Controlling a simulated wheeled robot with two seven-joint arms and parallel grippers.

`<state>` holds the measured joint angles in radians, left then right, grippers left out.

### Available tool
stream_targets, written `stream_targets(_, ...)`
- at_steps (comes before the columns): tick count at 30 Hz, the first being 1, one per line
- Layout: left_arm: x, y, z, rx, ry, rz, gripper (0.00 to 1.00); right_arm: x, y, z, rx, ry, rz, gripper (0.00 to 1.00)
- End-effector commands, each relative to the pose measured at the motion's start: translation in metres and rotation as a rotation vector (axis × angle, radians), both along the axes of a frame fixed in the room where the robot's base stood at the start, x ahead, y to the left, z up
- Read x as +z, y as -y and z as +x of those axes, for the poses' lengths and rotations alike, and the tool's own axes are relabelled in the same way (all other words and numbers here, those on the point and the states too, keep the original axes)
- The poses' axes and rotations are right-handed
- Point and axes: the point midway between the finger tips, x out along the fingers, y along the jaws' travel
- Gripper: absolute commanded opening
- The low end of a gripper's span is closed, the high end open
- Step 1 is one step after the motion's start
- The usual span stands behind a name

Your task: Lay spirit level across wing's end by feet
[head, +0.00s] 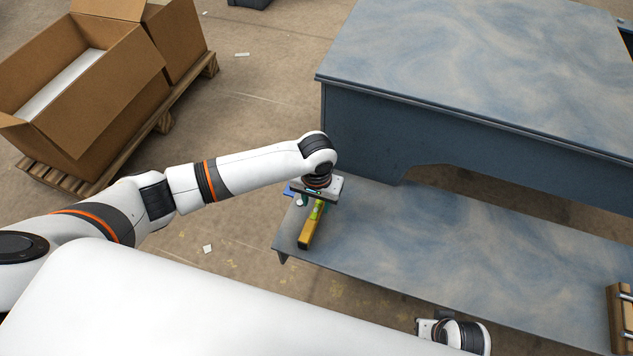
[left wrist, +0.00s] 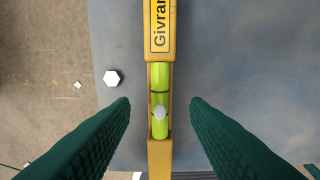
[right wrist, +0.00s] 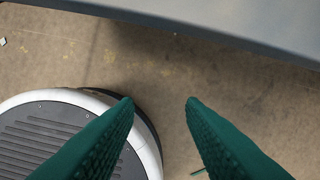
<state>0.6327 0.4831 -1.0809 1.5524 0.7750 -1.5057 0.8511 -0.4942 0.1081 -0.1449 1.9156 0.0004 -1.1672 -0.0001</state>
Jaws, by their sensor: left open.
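The yellow spirit level (head: 309,233) with a green vial lies on or just above the left end of the low blue-grey wing (head: 450,245), roughly parallel to that end's edge; I cannot tell if it touches fully. My left gripper (head: 317,203) is over its far part. In the left wrist view, the level (left wrist: 160,155) runs between the two green fingers (left wrist: 160,108), which stand open with gaps on both sides. My right gripper (right wrist: 160,103) is open and empty above the floor, below the wing's front edge (right wrist: 250,30). The feet are not clearly visible.
A white hexagonal piece (left wrist: 111,78) lies on the wing left of the level. A large blue-grey block (head: 470,90) stands behind the wing. A wooden piece with metal rods (head: 620,318) is at the right. Cardboard boxes (head: 85,85) sit on a pallet at far left.

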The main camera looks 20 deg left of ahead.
Motion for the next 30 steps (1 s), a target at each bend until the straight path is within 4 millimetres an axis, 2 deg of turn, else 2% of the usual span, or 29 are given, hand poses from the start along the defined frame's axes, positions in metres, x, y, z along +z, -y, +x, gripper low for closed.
stream_targets(1, 0.014, 0.0, 0.001, 0.0, 0.003, -0.002, 0.42, -0.007, 0.0, -0.003, 0.001, -0.01, -0.001, 0.36)
stream_targets(6, 0.045, 0.0, 0.001, 0.0, 0.003, -0.001, 0.42, -0.038, 0.001, -0.011, 0.004, -0.027, -0.003, 0.36)
stream_targets(12, 0.073, 0.0, 0.0, 0.0, 0.0, -0.001, 0.42, -0.064, 0.003, -0.023, 0.006, -0.041, -0.004, 0.36)
stream_targets(18, 0.084, 0.0, 0.0, 0.0, 0.0, 0.0, 0.42, -0.075, 0.003, -0.027, 0.007, -0.044, -0.004, 0.36)
stream_targets(30, 0.085, 0.0, 0.0, 0.0, 0.0, 0.0, 0.42, -0.077, 0.003, -0.028, 0.008, -0.045, -0.005, 0.36)
